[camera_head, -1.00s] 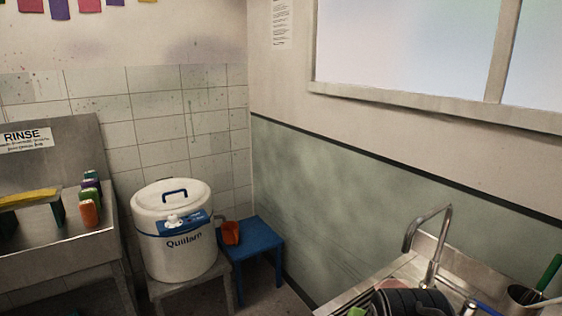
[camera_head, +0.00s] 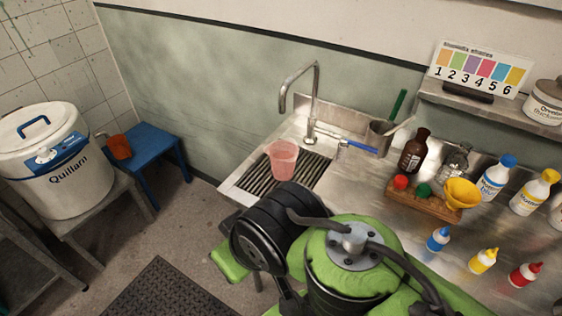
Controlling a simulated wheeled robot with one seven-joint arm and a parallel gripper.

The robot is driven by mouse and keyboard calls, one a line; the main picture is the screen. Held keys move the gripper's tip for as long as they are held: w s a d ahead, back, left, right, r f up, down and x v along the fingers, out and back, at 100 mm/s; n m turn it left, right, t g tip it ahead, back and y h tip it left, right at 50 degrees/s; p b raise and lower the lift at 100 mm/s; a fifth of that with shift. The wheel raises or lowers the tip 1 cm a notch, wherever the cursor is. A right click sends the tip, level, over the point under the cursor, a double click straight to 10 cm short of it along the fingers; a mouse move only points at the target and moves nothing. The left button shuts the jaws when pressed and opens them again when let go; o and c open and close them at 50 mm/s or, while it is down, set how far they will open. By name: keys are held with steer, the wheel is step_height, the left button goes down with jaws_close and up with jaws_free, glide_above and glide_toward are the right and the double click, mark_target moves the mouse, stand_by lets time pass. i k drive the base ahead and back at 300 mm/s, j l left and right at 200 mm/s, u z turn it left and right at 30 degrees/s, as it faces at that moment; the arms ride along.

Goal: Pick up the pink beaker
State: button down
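The pink beaker (camera_head: 283,160) stands upright on the dark drain grate (camera_head: 262,180) at the left end of the steel sink counter, in front of the tap. It is translucent, and its near bottom edge is close behind my black and green arm in the picture. My arm fills the lower middle of the view. My gripper's fingertips do not show, so I cannot see whether it is open or holds anything.
The tap (camera_head: 312,100) rises behind the beaker. A blue-handled tool (camera_head: 360,146), a metal cup (camera_head: 379,137) and a brown bottle (camera_head: 413,150) stand to its right. Several small bottles and a yellow funnel (camera_head: 462,194) crowd the right counter. A blue stool (camera_head: 150,143) stands left.

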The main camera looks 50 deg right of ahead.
mark_target(283, 153)
steer(key=z, duration=1.3)
steer(key=i+j, duration=0.15)
steer(key=j, duration=0.15)
steer(key=i+j, duration=0.15)
steer(key=j, duration=0.2)
steer(key=i+j+z, duration=0.1)
steer(key=j, duration=0.2)
steer(key=i+j, duration=0.15)
steer(key=j, duration=0.15)
